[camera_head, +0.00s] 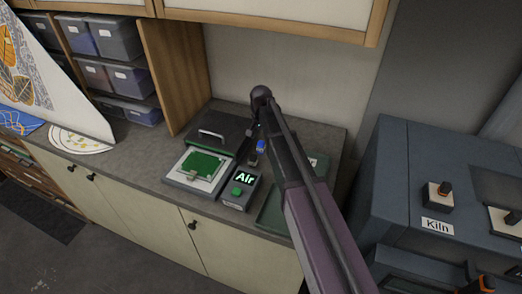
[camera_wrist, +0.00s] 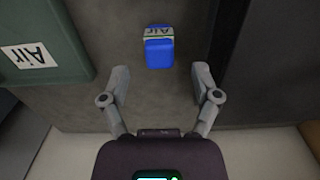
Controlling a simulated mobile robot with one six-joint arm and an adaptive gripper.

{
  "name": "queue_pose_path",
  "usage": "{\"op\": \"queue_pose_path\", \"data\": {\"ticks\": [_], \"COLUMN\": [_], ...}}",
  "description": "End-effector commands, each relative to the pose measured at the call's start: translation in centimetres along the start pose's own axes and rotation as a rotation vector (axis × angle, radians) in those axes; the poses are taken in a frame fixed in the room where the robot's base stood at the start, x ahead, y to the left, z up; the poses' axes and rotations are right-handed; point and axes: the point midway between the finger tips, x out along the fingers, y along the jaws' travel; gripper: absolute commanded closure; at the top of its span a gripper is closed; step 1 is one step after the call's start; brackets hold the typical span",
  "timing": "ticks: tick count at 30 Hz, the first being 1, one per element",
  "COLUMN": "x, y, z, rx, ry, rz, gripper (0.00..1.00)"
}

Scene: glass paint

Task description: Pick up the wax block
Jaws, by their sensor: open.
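A small bright blue block (camera_wrist: 159,54), which I take to be the wax block, has a pale band marked "Air" at one end. It lies on the grey counter, just beyond my fingertips in the wrist view. In the head view the blue block (camera_head: 261,146) shows small, behind the "Air" box and beside my arm. My gripper (camera_wrist: 162,76) is open, with a finger to either side of the block's line and nothing between them. In the head view my arm hides part of the counter, and the fingers are too small to make out clearly.
A green tray (camera_head: 270,212) labelled "Air" lies to the right; in the wrist view the tray (camera_wrist: 62,75) is at left. A box with a lit "Air" sign (camera_head: 239,194) and an open press (camera_head: 182,178) with a green sheet stand left. The kiln (camera_head: 400,180) is at right.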

Motion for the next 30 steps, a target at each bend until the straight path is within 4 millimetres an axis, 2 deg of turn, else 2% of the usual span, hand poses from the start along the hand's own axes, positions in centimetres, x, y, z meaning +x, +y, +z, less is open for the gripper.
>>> {"op": "queue_pose_path", "data": {"ticks": [14,30], "x": [0.4,4.3], "y": [-0.1,0.0], "z": [0.1,0.3], "rx": [-0.001,-0.002], "ry": [0.000,0.000], "rz": [0.000,0.000], "gripper": [0.20,0.20]}}
